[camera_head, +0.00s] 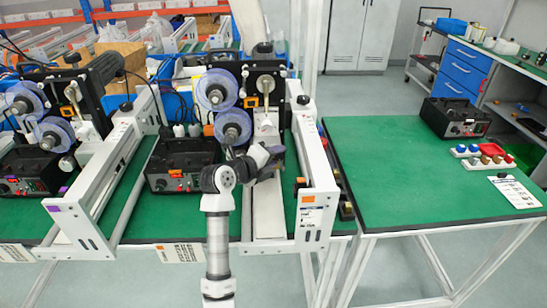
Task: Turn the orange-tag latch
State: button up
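The nearer right coder machine has a white frame (318,180) with an orange tag (307,199) on its front end. Its black head carries two blue-purple reels (216,90) and a round grey knob (265,84), with a small orange square (251,102) beside it. I cannot tell for sure which part is the latch. My arm reaches up from the bottom middle. My gripper (275,157) is dark and small, in front of the machine's lower middle, below the knob and right of the lower reel. Its fingers are not clear, and I see no held thing.
A similar machine (85,215) with a purple tag stands at left. A black control box (183,165) with an orange label sits left of my gripper. The green table (400,170) at right is mostly bare, with another black box (455,118) and small coloured parts.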

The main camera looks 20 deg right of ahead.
grip_shut()
jog(key=shift+r+m+y+p, duration=0.3)
jog(key=shift+r+p, duration=0.1)
jog(key=shift+p, duration=0.75)
jog(key=shift+d+m+y+p, duration=0.1)
jog(key=shift+m+y+p, duration=0.3)
jog(key=shift+y+p, duration=0.5)
jog(key=shift+f, duration=0.2)
jog(key=shift+o, duration=0.2)
grip_release()
jog(key=shift+s, duration=0.1)
